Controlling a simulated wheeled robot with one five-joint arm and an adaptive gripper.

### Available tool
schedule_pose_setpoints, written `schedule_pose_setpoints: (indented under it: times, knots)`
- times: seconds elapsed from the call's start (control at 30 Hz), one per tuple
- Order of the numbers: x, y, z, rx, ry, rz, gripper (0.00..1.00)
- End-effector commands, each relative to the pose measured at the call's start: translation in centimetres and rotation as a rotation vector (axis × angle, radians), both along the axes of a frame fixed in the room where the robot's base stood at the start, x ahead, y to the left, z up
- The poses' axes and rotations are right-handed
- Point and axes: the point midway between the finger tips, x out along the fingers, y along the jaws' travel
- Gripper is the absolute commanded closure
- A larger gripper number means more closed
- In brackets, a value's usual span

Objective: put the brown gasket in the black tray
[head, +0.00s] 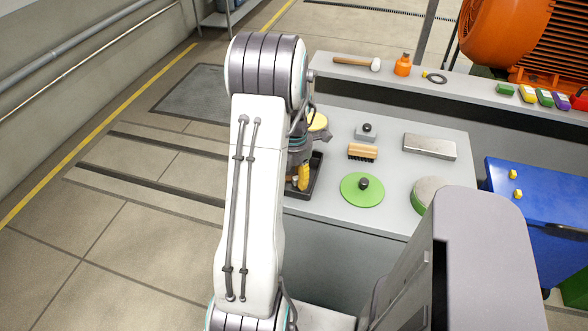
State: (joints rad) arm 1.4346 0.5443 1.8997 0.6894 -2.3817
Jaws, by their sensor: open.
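The black tray (317,177) lies near the left end of the grey worktop, and my arm hides its left part. My gripper (298,160) shows only in part behind my arm, over the tray; it is open. A small yellow-orange object (304,178) shows at the tray, just under the gripper; I cannot tell what it is or whether they touch. I can make out no brown gasket; it may be hidden behind my arm.
On the worktop (330,212) are a yellow round thing (318,122), a brush (362,152), a green disc (358,196) with a black knob, a small grey block (366,134) and a metal bar (430,146). A blue bin (530,190) stands at right.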

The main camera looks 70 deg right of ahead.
Motion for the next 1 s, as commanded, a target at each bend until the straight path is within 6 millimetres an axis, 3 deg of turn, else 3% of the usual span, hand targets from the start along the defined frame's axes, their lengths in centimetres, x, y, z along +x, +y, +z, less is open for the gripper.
schedule_pose_setpoints:
  times: [0.17,0.7,1.0]
  knots:
    - [0.0,-0.1,1.6,-0.004,-0.001,0.000,0.59]
    - [-0.1,0.0,9.6,-0.004,-0.001,0.000,0.59]
    - [-0.1,0.1,11.8,-0.001,0.001,0.000,0.59]
